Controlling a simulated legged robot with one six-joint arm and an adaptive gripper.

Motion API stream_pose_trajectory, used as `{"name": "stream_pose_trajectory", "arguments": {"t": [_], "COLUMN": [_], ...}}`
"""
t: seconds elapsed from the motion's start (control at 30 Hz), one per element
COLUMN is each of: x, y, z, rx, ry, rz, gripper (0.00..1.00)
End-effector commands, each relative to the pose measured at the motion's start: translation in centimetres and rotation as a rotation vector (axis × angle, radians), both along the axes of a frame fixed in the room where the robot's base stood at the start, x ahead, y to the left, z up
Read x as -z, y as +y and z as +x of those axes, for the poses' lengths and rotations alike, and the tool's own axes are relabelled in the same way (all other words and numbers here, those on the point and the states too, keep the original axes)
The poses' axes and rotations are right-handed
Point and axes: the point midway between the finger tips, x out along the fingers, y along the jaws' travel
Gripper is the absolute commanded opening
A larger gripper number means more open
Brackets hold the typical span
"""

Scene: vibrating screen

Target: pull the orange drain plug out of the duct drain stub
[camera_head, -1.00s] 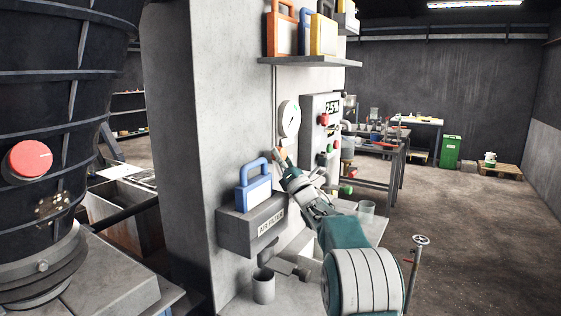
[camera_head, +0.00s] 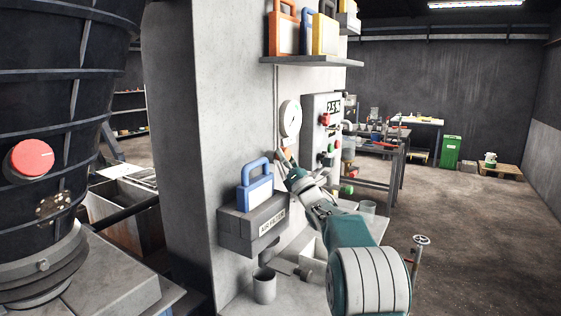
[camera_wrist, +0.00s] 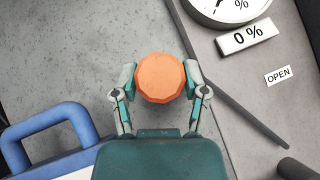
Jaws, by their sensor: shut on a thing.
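The orange drain plug (camera_wrist: 160,78) sits between the two fingers of my gripper (camera_wrist: 160,82) in the wrist view. The fingers press on its left and right sides, and its faceted round end faces the camera. No drain stub shows around the plug; what lies behind it is hidden. In the head view my gripper (camera_head: 284,157) is small, in front of the grey wall just below the white gauge. A little orange shows at its tip there.
A blue-handled case (camera_head: 254,190) stands on the air filter box (camera_head: 236,226), left of my gripper. The gauge (camera_head: 290,118) and control box (camera_head: 318,105) are close by on the wall. A shelf (camera_head: 305,61) is above. A grey cup (camera_head: 264,286) stands below.

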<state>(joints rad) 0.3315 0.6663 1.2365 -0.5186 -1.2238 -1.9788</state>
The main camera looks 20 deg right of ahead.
Motion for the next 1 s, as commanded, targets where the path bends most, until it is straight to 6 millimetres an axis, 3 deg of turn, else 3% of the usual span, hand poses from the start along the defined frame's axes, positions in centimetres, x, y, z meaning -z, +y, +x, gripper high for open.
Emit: {"name": "stream_pose_trajectory", "arguments": {"t": [0.03,0.5,1.0], "x": [2.0,1.5,1.2], "y": [-0.4,-1.9,-2.5], "z": [0.4,-1.9,-2.8], "rx": [0.003,0.001,0.002], "ry": [0.037,0.027,0.022], "rz": [0.005,0.004,0.004], "gripper": [0.12,0.12,0.12]}}
